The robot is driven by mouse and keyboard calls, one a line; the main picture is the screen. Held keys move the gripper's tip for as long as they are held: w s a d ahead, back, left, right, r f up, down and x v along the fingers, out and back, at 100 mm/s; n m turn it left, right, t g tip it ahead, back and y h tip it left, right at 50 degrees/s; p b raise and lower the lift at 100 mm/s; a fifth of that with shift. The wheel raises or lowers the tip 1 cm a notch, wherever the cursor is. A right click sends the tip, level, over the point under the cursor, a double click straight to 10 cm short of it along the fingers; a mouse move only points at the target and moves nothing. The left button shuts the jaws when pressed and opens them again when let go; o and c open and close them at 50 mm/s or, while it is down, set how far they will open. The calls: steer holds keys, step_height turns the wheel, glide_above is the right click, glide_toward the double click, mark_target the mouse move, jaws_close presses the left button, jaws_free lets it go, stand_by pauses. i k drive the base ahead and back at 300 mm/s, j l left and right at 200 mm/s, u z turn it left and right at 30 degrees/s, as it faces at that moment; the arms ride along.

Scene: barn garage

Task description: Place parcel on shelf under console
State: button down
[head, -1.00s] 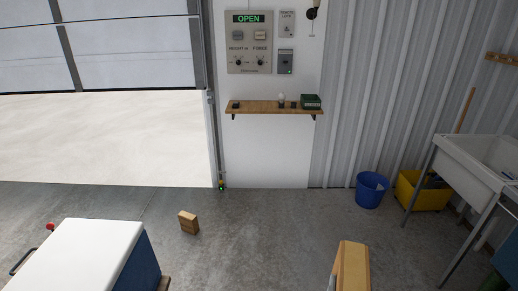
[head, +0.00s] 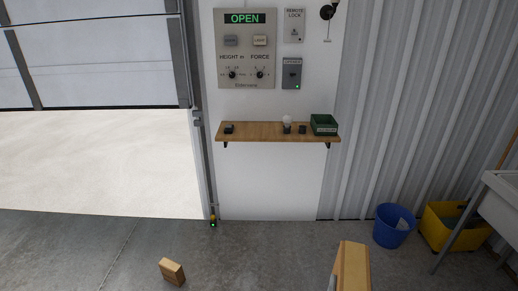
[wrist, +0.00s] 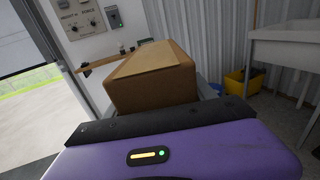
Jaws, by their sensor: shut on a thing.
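The parcel (wrist: 152,78) is a brown cardboard-coloured box in front of my gripper (wrist: 157,98) in the wrist view. My gripper is shut on it, and a grey finger shows at its right side. In the head view the parcel (head: 354,266) shows at the bottom edge, partly cut off. The wooden shelf (head: 262,134) is on the white wall, under the grey console (head: 246,50) with its green OPEN display. The parcel is lower in the picture than the shelf and apart from it. In the wrist view the parcel hides much of the shelf (wrist: 98,63).
The shelf holds a small black item (head: 229,128) at left, and a bulb (head: 287,122), a dark item (head: 302,129) and a green box (head: 324,125) at right. Its left-centre is bare. A wooden block (head: 172,271) lies on the floor. A blue bucket (head: 392,230) stands right.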

mark_target(246, 128)
steer(key=i+l+u, duration=0.1)
steer(key=i, duration=1.35)
